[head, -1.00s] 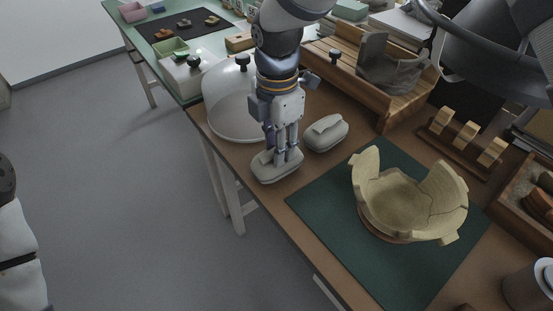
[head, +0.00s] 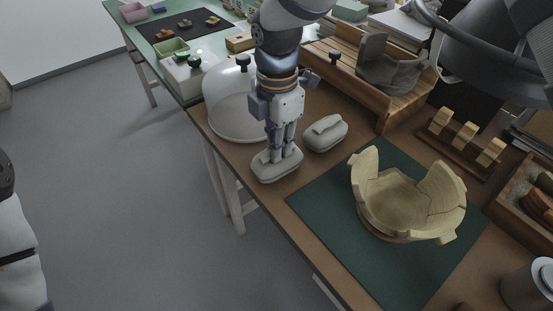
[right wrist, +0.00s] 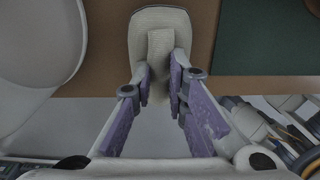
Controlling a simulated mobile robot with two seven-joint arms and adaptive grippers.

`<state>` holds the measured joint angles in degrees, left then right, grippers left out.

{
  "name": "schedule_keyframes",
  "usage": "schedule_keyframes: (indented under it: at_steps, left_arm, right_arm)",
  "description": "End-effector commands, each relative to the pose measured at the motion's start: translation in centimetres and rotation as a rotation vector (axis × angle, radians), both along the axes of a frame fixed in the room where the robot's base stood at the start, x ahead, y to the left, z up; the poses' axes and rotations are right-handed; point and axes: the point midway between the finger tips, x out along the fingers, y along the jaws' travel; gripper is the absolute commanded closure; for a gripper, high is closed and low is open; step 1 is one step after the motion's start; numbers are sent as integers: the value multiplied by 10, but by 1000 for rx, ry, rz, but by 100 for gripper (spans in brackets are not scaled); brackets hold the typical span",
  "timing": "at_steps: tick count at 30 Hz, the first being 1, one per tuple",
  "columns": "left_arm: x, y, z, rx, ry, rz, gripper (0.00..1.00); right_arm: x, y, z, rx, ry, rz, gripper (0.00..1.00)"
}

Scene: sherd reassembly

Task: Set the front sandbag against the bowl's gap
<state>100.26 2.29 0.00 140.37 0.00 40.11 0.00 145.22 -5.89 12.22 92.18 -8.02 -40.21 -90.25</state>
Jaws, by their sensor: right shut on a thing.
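The front sandbag (head: 278,166) is a grey, rounded bag with a raised grip strip on top, at the table's front edge left of the green mat. My right gripper (head: 281,150) points down and is shut on its strip; the bag looks to rest on the table. The bag also shows in the right wrist view (right wrist: 160,30), with purple finger pads (right wrist: 160,85) on either side of its strip. The pale, broken bowl (head: 408,200) stands on the mat on a brown ring, with gaps in its jagged rim. My left gripper is out of view.
A second grey sandbag (head: 325,133) lies just behind the first. A wooden rack (head: 390,100) with a grey vessel is behind. The green mat (head: 320,199) is bare left of the bowl.

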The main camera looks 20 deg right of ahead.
Motion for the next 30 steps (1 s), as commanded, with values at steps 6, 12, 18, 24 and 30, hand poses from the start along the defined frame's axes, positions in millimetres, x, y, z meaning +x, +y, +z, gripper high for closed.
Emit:
schedule_keyframes:
  at_steps: [6,12,18,24,30]
  left_arm:
    - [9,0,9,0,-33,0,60]
    - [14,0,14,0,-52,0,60]
    - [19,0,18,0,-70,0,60]
    - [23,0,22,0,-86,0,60]
    - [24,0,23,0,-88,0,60]
  right_arm:
    - [1,0,23,1,-12,-1,100]
    - [2,0,38,1,-13,0,100]
    - [1,0,53,2,-12,-1,100]
    - [1,0,67,2,-11,-1,100]
    - [1,0,70,0,-7,0,100]
